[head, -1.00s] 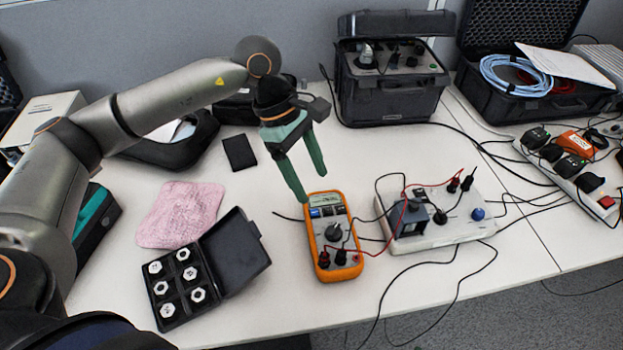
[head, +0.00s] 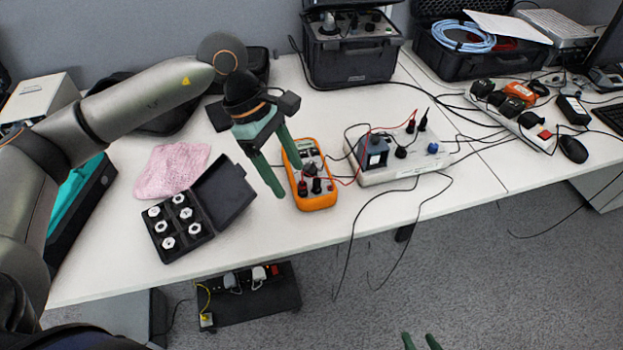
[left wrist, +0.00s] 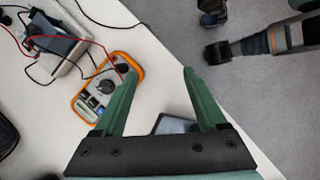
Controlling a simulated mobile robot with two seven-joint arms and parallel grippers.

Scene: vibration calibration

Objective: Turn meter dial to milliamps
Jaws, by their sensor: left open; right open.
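The orange multimeter (head: 320,200) lies on the white table with a dark round dial (head: 309,167) in its middle. Its leads plug in at the near end. My left gripper (head: 288,182) is open and empty, just left of the meter in the head view. In the left wrist view the meter (left wrist: 82,107) and its dial (left wrist: 106,87) lie left of my open fingers (left wrist: 160,71); one finger covers part of the meter's edge. The dial's setting is too small to read.
A light box with terminals (head: 385,172) stands right of the meter, joined by red and black leads. An open black case of weights (head: 222,193) and a pink cloth (head: 172,170) lie to the left. The table's front edge is close to the meter.

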